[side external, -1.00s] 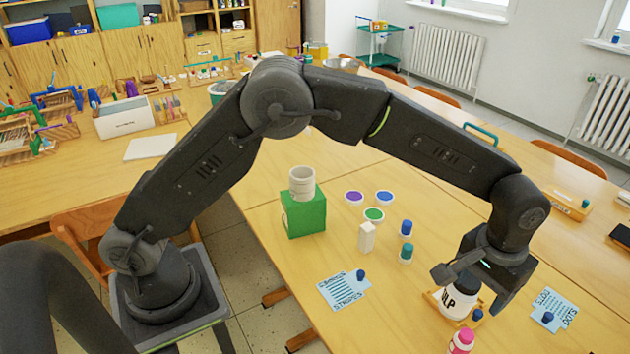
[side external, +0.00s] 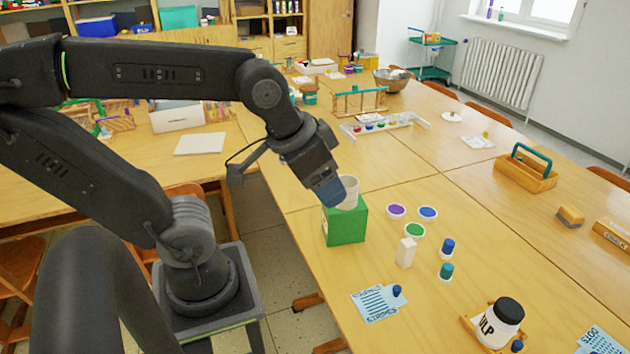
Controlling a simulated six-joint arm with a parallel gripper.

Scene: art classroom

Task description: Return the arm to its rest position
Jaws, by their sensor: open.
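My gripper (side external: 328,192) hangs from my folded arm at the centre of the side external view, tilted downward, open, with nothing seen in it. It overlaps the left part of a white cup (side external: 349,192) in the picture; I cannot tell whether they touch. The cup stands on a green box (side external: 346,226) on the table. My upper arm reaches back to the left edge of the view, above my base.
A black-lidded jar (side external: 501,324) and a stripes card (side external: 380,303) are nearer. A wooden caddy (side external: 526,176) stands far right.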

